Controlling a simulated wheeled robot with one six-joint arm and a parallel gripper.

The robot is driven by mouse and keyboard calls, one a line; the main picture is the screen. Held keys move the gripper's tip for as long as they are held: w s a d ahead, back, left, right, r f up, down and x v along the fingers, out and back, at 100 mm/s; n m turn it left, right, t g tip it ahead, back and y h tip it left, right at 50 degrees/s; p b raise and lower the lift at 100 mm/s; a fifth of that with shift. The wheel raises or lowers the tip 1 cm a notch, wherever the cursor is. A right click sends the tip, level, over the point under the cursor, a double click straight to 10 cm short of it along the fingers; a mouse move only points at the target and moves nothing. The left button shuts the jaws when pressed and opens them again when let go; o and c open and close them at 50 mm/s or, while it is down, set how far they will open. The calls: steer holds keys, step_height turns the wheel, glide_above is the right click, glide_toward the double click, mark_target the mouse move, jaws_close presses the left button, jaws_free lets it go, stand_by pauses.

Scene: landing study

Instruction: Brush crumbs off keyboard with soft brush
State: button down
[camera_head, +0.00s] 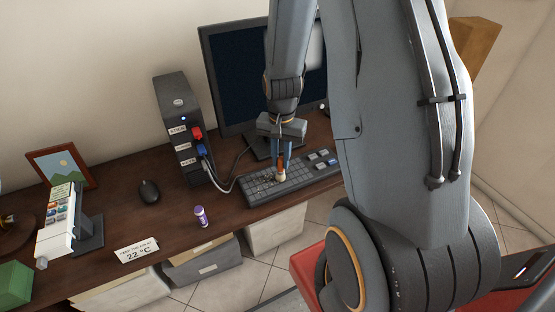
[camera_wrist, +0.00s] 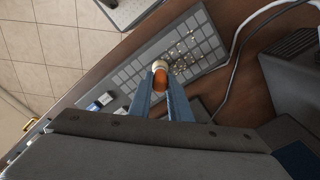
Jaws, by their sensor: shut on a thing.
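The dark keyboard (camera_head: 297,184) lies on the desk in front of the monitor. It also shows in the wrist view (camera_wrist: 137,68), with pale crumbs (camera_wrist: 186,48) scattered over the keys at one end. My gripper (camera_head: 283,160) is above the keyboard with its blue fingers pointing down. In the wrist view the fingers (camera_wrist: 161,88) are closed around the orange-brown handle of the soft brush (camera_wrist: 160,77). The brush's pale bristle end (camera_head: 282,177) points down at the keys near the crumbs. I cannot tell whether the bristles touch the keys.
A computer tower (camera_head: 181,125) with plugged cables stands left of the keyboard, and the monitor (camera_head: 232,78) is behind it. A white cable (camera_head: 222,187) runs close to the keyboard's left end.

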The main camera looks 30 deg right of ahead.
steer(key=shift+d, duration=1.1)
steer(key=shift+a, duration=0.15)
steer(key=shift+s+a+f+p, duration=0.15)
steer(key=shift+a+p, duration=0.4)
steer(key=shift+a, duration=1.7)
steer(key=shift+a+p, duration=0.5)
steer(key=shift+a, duration=2.9)
steer(key=shift+w, duration=0.9)
steer(key=shift+d, duration=1.2)
steer(key=shift+s+d+p, duration=0.1)
steer(key=shift+d+p, duration=0.25)
steer(key=shift+d, duration=3.15)
